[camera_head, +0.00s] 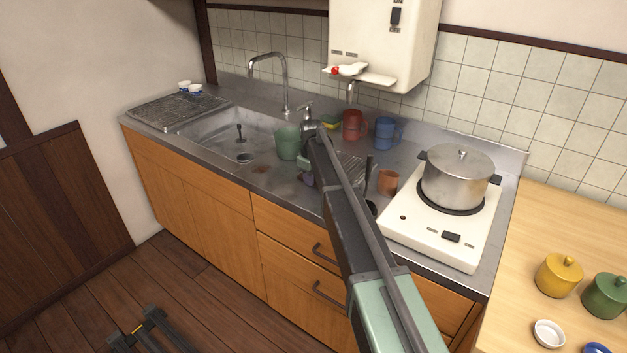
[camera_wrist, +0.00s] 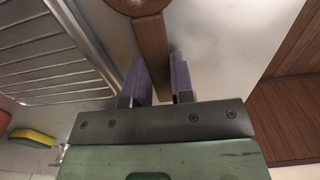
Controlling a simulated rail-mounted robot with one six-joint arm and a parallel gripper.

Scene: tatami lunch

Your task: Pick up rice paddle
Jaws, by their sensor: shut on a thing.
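In the wrist view the rice paddle (camera_wrist: 151,45) is a brown, flat-handled thing. Its handle runs between the purple fingers of my gripper (camera_wrist: 161,80), and its rounded end lies at the top edge, partly cut off. My gripper is shut on the handle. In the head view a purple finger of my gripper (camera_head: 308,180) shows over the steel counter, between the green cup and the stove; the paddle is hidden there behind my arm. I cannot tell whether the paddle touches the counter.
A green cup (camera_head: 288,143) stands left of my gripper by the sink (camera_head: 215,130). A red mug (camera_head: 354,125), a blue mug (camera_head: 386,133) and a terracotta cup (camera_head: 388,182) stand nearby. A pot (camera_head: 458,180) sits on the stove (camera_head: 436,239). A sponge (camera_wrist: 33,138) lies near a wire rack (camera_wrist: 55,60).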

